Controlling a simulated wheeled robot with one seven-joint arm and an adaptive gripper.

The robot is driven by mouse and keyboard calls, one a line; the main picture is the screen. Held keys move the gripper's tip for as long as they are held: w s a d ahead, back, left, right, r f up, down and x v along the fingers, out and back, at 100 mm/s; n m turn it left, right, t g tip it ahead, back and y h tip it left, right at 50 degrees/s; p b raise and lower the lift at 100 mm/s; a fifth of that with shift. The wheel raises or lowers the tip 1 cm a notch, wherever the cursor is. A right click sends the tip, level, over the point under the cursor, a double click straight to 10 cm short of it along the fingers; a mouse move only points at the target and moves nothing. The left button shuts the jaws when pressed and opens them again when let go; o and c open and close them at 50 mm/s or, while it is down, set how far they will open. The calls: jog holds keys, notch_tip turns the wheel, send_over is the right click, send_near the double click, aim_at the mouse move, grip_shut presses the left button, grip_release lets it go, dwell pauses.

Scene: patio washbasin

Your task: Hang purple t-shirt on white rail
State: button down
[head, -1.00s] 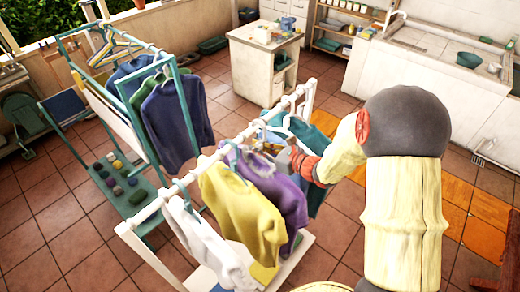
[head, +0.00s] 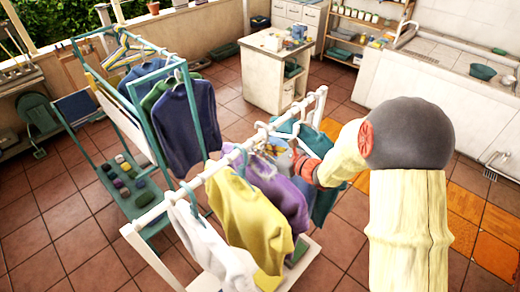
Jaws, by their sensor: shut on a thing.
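The white rail (head: 207,169) runs diagonally across the middle on a white stand. The purple t-shirt (head: 289,201) hangs down at this rail, between a yellow sweater (head: 243,213) in front and a teal garment (head: 327,200) behind. Its lower part is partly covered by the yellow sweater. My gripper (head: 298,163) is at the shirt's upper right side, close under the rail, and is shut on it. The fingertips are small and partly hidden, so the exact grip and whether the shirt's hook rests on the rail cannot be made out.
A white garment (head: 212,248) hangs at the rail's near end. A teal rack (head: 188,120) with a dark blue sweater (head: 184,128) and other clothes stands to the left. A white cabinet (head: 262,82) and a washbasin (head: 455,75) stand behind. Tiled floor is open between them.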

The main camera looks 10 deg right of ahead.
jog(key=shift+f+b, duration=1.15)
jog(key=shift+f, duration=0.1)
jog(key=c, duration=1.8)
grip_release()
jog(key=shift+s+d+p, duration=0.15)
jog(key=shift+s+d, duration=0.95)
jog(key=shift+s, duration=0.55)
jog(key=shift+s+d+p, duration=0.1)
jog(key=shift+s+d, duration=1.05)
jog(key=shift+s, duration=0.55)
jog(key=shift+s+d+p, duration=0.15)
jog(key=shift+s+d, duration=0.95)
jog(key=shift+s, duration=0.55)
